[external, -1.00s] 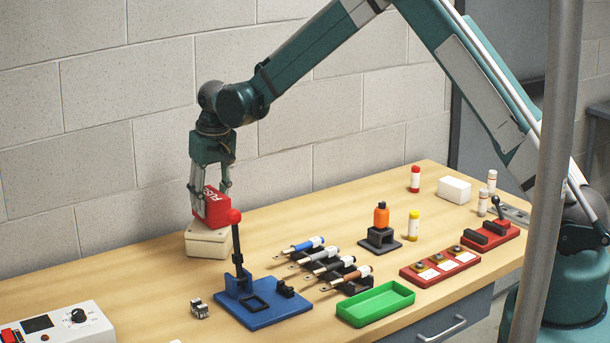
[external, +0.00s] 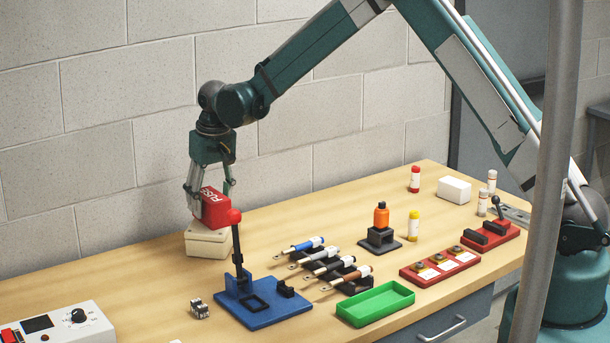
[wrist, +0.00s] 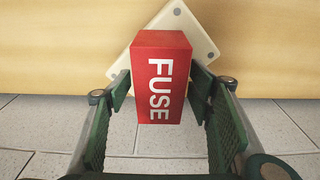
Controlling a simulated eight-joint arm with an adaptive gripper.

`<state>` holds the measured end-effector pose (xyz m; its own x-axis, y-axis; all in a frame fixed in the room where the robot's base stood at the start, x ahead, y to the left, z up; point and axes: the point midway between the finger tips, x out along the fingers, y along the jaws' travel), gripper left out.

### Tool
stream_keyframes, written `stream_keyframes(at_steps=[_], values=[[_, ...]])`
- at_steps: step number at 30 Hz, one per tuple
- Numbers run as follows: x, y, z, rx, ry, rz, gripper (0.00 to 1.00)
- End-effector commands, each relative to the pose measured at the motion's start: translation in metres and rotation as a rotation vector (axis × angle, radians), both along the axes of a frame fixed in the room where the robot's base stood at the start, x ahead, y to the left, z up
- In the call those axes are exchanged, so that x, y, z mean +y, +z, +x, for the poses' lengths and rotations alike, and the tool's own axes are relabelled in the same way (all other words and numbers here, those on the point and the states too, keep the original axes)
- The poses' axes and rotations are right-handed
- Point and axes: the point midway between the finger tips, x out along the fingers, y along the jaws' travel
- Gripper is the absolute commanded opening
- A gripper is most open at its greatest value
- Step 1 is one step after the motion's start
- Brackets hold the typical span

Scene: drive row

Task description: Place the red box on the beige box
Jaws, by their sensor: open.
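The red box (external: 212,207), lettered FUSE, rests on top of the beige box (external: 206,245) at the back left of the table. In the wrist view the red box (wrist: 160,82) lies over the beige box (wrist: 178,22), whose corners show turned at an angle behind it. My gripper (external: 211,190) is open around the upper part of the red box. In the wrist view its two pads (wrist: 161,95) stand either side of the red box with gaps, so it is not gripped. Part of the beige box's top is hidden under the red box.
A blue base (external: 262,308) with an upright red-knobbed lever (external: 236,240) stands close in front of the boxes. The wall is close behind.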

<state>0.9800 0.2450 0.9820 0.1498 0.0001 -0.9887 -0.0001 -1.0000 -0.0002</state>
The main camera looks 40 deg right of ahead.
Motion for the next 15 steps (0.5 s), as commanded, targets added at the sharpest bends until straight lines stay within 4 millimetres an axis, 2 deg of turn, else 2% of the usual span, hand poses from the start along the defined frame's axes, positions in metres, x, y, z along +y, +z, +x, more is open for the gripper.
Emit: stream_keyframes(at_steps=[8, 15], values=[[0.0, 0.024, -0.004, 0.0, 0.0, 0.0, 0.52], [0.0, 0.059, -0.009, 0.0, 0.0, 0.0, 0.52]])
